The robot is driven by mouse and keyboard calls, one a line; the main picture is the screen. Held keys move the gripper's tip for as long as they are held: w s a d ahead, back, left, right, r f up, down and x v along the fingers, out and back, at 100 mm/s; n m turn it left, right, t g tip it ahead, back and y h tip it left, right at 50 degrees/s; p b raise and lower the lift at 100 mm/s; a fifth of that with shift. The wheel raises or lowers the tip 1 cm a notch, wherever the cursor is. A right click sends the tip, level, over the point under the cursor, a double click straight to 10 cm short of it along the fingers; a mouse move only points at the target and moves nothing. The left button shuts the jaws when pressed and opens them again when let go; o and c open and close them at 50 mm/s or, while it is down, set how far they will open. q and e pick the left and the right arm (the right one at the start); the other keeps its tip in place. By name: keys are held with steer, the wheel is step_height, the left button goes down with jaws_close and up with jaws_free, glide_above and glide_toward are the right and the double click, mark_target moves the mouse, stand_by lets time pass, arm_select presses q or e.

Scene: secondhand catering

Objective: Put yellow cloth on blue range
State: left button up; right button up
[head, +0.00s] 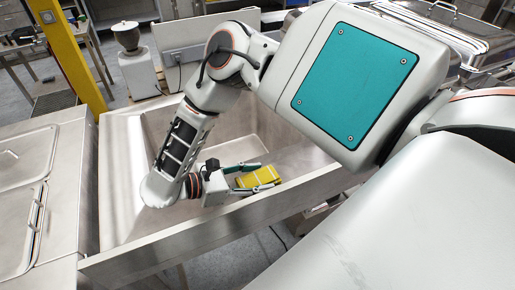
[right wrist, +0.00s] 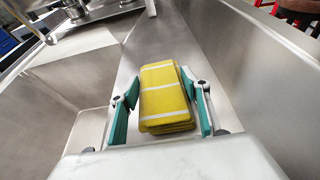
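The yellow cloth (head: 258,178), folded into a block with white stripes, lies on a steel surface inside the sink unit in the head view. It also shows in the right wrist view (right wrist: 165,97). My right gripper (head: 256,174) reaches low over the sink, and its teal fingers stand on either side of the cloth. In the right wrist view the right gripper (right wrist: 160,88) is open, with a gap at the left finger; the right finger is very close to the cloth, and contact is unclear. My left gripper is not in view. I cannot make out a blue range.
The steel sink (head: 120,170) has high walls and a raised front rim (head: 180,247) close to my right arm. Lidded steel pans (head: 25,200) stand at the left. A yellow post (head: 70,50) and a white appliance (head: 138,72) stand behind.

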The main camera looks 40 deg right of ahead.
steer(key=o, duration=0.3)
steer(key=shift+r, duration=0.1)
